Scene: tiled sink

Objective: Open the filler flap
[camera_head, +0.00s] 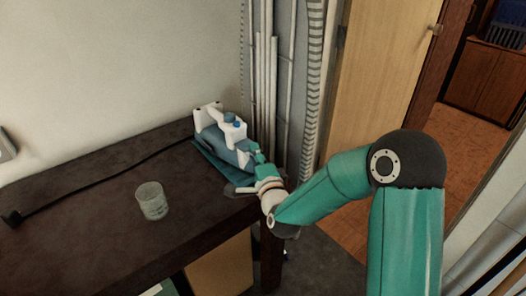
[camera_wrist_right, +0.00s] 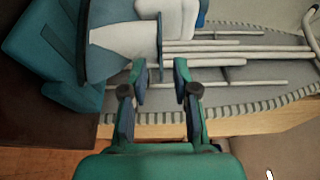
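A white and blue appliance (camera_head: 222,138), which looks like a steam iron, sits on a teal base (camera_head: 208,160) at the back right of the dark table. Small blue parts (camera_head: 238,124) show on its top; I cannot tell which one is the filler flap. My right gripper (camera_head: 254,156) is at its right end, close to it. In the right wrist view the gripper (camera_wrist_right: 160,72) is open, its two fingers apart with nothing held between them. The appliance's white and blue body (camera_wrist_right: 125,40) lies just beyond the fingertips; contact is unclear. My left gripper is not in view.
A clear glass (camera_head: 152,201) stands on the dark table (camera_head: 80,230). A dark cord (camera_head: 100,180) runs along the back to the left. Pale pipes (camera_head: 266,90) rise right behind the appliance. A wooden door (camera_head: 385,70) stands to the right. The table's left part is mostly free.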

